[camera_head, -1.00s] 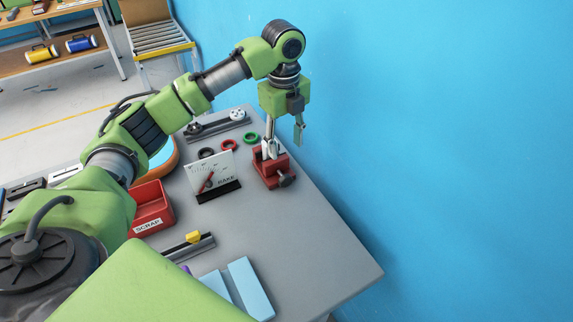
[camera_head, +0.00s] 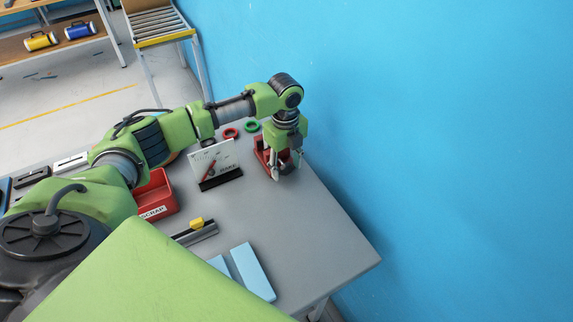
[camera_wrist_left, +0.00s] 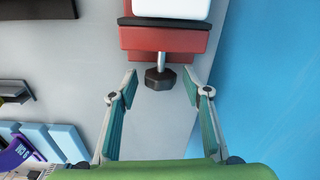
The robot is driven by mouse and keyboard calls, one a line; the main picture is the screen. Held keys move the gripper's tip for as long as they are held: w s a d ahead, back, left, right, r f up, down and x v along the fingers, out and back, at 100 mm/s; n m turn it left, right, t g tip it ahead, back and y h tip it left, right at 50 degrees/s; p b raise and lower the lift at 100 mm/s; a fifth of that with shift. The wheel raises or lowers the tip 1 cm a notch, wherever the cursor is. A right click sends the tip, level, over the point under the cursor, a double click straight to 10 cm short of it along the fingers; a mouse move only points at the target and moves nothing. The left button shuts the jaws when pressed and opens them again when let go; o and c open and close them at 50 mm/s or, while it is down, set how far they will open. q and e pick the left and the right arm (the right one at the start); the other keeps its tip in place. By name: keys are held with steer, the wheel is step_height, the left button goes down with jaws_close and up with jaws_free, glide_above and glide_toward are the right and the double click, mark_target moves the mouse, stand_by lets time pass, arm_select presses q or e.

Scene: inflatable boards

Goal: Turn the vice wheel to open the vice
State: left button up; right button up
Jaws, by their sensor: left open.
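The red vice (camera_head: 260,151) stands at the far end of the grey table, partly hidden behind my left gripper (camera_head: 286,170). In the left wrist view, the vice body (camera_wrist_left: 165,40) is at the top, with a dark knobbed wheel (camera_wrist_left: 158,80) on a short metal rod facing me. A white piece (camera_wrist_left: 170,8) sits above its dark jaw edge. My left gripper (camera_wrist_left: 160,72) is open, with one finger on each side of the wheel and gaps showing on both sides. The wheel is hidden in the head view. My right gripper is not in view.
The table (camera_head: 300,235) has clear room at the front right. A gauge panel (camera_head: 215,160) and red scrap bin (camera_head: 155,195) stand left of the vice. Red (camera_head: 231,133) and green (camera_head: 252,126) rings lie behind. A blue wall (camera_head: 450,130) rises along the right.

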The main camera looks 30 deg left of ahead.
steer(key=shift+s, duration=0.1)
arm_select(q)
steer(key=c, duration=1.1)
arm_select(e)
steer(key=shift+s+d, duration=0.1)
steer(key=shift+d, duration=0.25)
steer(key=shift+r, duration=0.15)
arm_select(q)
steer(key=shift+s+t+h+p, duration=0.2)
steer(key=shift+t+h+p, duration=0.1)
steer(key=shift+t+p, duration=0.15)
steer(key=shift+s+a+t+h+p, duration=0.15)
steer(key=shift+t+h+p, duration=0.15)
steer(key=shift+t, duration=0.25)
steer(key=shift+f+t+h, duration=0.2)
steer(key=shift+t+h, duration=0.4)
steer(key=shift+t, duration=0.4)
steer(key=shift+s+a+t+h+b, duration=0.1)
steer(key=shift+t+h+b, duration=0.3)
steer(key=shift+t+b, duration=0.3)
steer(key=shift+t, duration=0.3)
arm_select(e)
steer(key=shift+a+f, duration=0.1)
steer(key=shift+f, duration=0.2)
